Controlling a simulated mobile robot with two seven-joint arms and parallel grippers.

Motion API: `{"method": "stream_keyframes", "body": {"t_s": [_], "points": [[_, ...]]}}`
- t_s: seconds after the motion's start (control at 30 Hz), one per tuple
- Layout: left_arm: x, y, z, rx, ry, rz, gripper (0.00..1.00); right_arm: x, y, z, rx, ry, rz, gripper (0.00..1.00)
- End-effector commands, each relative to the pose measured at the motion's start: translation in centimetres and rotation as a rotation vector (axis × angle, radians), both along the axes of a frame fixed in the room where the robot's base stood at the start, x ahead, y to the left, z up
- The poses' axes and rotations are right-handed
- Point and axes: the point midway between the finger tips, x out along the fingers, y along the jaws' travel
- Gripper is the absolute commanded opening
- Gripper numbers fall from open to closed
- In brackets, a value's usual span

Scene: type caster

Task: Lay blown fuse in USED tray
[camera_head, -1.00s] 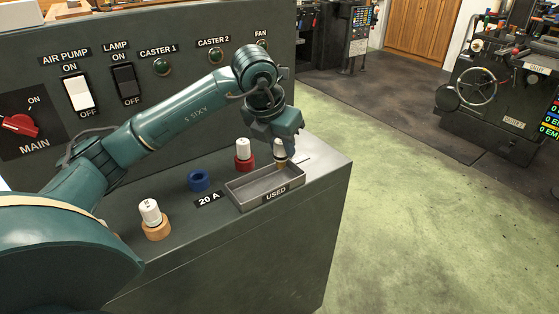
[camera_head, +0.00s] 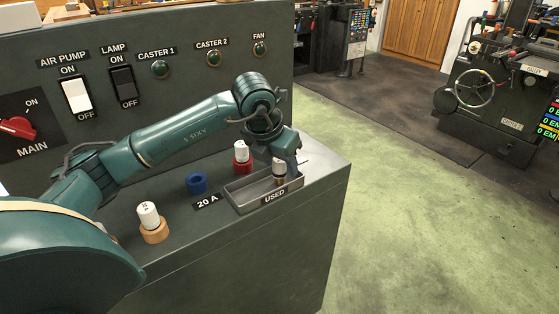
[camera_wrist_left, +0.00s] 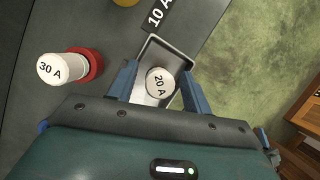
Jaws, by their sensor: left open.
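The blown fuse, a white-capped cartridge marked 20 A (camera_wrist_left: 158,83), is at the right end of the grey metal USED tray (camera_head: 240,206). In the head view the fuse (camera_head: 279,174) shows its brassy lower body and looks roughly upright; its foot is hidden by the tray's front wall. My left gripper (camera_wrist_left: 158,68) is open around it, one finger on each side, with gaps visible in the wrist view. In the head view the left gripper (camera_head: 284,165) reaches down over the tray's right end. My right gripper is not in view.
An empty blue socket (camera_head: 197,182) stands left of the tray, near the 20 A label. A red socket (camera_head: 243,168) holds a 30 A fuse (camera_wrist_left: 54,69) close behind the tray. An orange socket (camera_head: 154,235) holds a white fuse at the front left. The switch panel rises behind.

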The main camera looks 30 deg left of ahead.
Motion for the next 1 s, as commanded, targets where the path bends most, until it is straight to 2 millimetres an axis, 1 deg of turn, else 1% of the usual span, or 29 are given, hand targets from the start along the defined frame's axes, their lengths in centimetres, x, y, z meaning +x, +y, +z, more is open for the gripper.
{"method": "stream_keyframes", "body": {"t_s": [0.17, 0.23, 0.27, 0.37, 0.6, 0.7, 0.83, 1.0], "points": [[0.0, 0.0, 0.1, 0.0, 0.0, 0.0, 0.49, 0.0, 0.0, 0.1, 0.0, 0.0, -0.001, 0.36], [0.0, 0.0, 0.5, 0.0, -0.001, 0.0, 0.49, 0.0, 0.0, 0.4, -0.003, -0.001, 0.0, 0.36], [-0.1, 0.0, 0.7, 0.0, -0.002, 0.0, 0.49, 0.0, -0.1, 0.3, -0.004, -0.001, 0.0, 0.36], [-0.6, 0.1, 2.0, 0.0, -0.005, 0.0, 0.49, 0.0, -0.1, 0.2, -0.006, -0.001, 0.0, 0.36], [-2.6, 0.2, 6.9, 0.0, -0.006, -0.001, 0.49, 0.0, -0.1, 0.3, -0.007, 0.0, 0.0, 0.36], [-3.3, 0.2, 8.7, 0.001, -0.005, 0.0, 0.49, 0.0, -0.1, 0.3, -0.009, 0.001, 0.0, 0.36], [-4.0, 0.2, 10.4, -0.001, -0.003, 0.001, 0.49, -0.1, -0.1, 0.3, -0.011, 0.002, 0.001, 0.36], [-4.5, 0.3, 11.3, 0.0, -0.001, 0.0, 0.49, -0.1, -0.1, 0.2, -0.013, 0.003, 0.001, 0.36]]}}
